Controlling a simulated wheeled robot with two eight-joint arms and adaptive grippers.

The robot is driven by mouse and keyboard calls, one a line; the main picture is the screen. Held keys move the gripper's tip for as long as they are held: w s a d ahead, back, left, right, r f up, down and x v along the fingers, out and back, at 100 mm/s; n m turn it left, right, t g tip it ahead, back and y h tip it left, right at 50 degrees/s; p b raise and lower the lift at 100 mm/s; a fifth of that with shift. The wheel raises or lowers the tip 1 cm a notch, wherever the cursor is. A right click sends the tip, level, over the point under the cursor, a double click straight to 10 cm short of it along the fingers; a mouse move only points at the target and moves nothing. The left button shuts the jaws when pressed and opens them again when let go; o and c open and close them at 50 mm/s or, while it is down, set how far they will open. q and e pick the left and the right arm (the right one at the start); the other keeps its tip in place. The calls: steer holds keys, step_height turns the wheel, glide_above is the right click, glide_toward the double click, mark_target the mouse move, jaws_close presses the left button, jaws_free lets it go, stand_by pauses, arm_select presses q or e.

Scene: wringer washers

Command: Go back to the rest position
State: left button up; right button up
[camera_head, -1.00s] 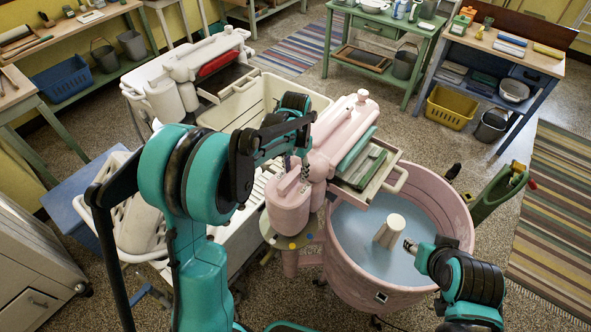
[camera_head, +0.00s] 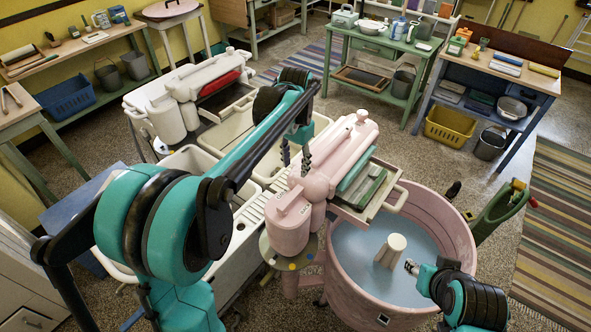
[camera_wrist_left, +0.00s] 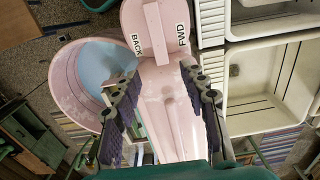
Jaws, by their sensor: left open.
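My left gripper (camera_head: 295,157) hangs open and empty over the pink wringer head (camera_head: 335,155) of the pink washer. In the left wrist view, its two dark fingers (camera_wrist_left: 160,76) are spread on either side of the pink wringer head, with "BACK" and "FWD" lettering beyond. I cannot tell whether a finger touches it. My left arm reaches in from the lower left across the white sinks. My right arm (camera_head: 462,292) is at the lower right, its end near the tub rim; its fingers are too unclear to judge.
The pink tub (camera_head: 457,232) holds bluish water and a pale agitator (camera_head: 391,250). A white wringer washer (camera_head: 165,112) and pale sinks (camera_head: 225,135) stand left of it. Speckled floor is open behind the tub.

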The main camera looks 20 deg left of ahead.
stand_by(0.4)
arm_select(q)
steer(key=s+f+n+t+b, duration=0.4)
steer(key=s+f+t+b, duration=0.3)
steer(key=s+f+b, duration=0.7)
steer(key=s+f, duration=0.2)
steer(key=s, duration=0.4)
steer(key=shift+s+f, duration=0.15)
steer(key=shift+f, duration=0.1)
